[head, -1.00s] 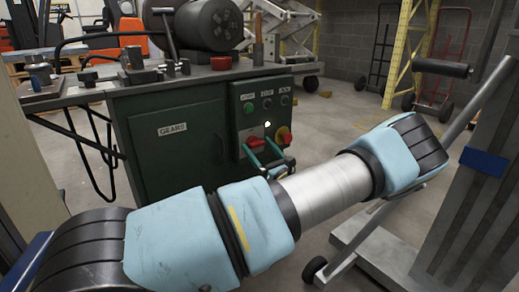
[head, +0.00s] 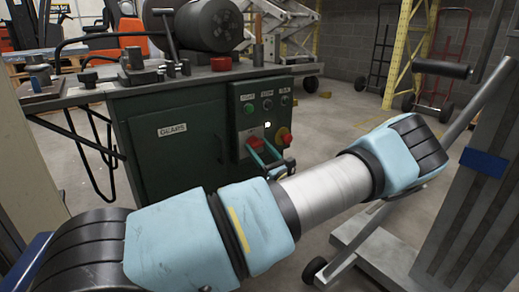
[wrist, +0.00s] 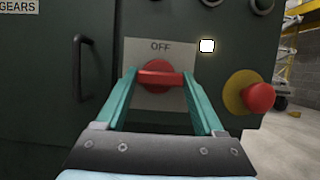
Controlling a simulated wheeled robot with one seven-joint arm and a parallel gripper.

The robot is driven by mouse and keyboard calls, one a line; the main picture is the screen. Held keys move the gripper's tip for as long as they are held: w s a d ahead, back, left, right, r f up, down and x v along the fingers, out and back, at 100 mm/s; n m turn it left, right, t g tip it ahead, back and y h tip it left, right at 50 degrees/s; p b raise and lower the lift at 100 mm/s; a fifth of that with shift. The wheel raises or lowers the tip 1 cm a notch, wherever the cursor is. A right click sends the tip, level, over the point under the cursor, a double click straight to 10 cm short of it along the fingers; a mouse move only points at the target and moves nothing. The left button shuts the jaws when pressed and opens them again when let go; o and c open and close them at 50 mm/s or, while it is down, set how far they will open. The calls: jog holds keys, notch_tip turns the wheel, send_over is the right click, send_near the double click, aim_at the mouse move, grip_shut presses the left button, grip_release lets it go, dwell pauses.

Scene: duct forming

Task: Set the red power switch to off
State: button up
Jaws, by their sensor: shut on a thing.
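The red power switch (wrist: 160,79) is on a pale plate marked OFF on the front of the green machine. Its red handle lies across the picture in the wrist view, below the OFF lettering. My gripper (wrist: 159,77) has its two teal fingers on either side of the handle and is shut on it. The fingertips partly hide the handle's ends. In the head view the switch (head: 255,134) shows small on the control panel, with my gripper (head: 258,146) reaching it from below right.
A red emergency button on a yellow ring (wrist: 256,95) is close to the right of my gripper. A door handle (wrist: 82,68) is to the left. A lit square lamp (wrist: 207,46) sits above right. The grey hand-cranked stand (head: 455,195) is at the right.

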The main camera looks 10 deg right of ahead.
jog(key=shift+n, duration=0.3)
jog(key=n+g+y+p, duration=0.1)
jog(key=n, duration=0.2)
jog(key=n+g+y+p, duration=0.1)
jog(key=n, duration=0.2)
jog(key=shift+d+r+n+y, duration=0.15)
jog(key=shift+n+y, duration=0.15)
jog(key=shift+y, duration=0.1)
jog(key=n+g+p, duration=0.1)
jog(key=n, duration=0.2)
jog(key=n+g+y, duration=0.1)
jog(key=n, duration=0.2)
jog(key=shift+r+g+p, duration=0.1)
jog(key=shift+g+p, duration=0.2)
jog(key=shift+p, duration=0.05)
jog(key=n+g, duration=0.1)
jog(key=n, duration=0.1)
jog(key=n+g+p, duration=0.1)
jog(key=n, duration=0.2)
jog(key=shift+d+r+y, duration=0.1)
jog(key=shift+y, duration=0.2)
jog(key=shift+n+g+h+p, duration=0.4)
jog(key=shift+n+g+p, duration=0.35)
jog(key=shift+n, duration=1.25)
jog(key=o, duration=1.4)
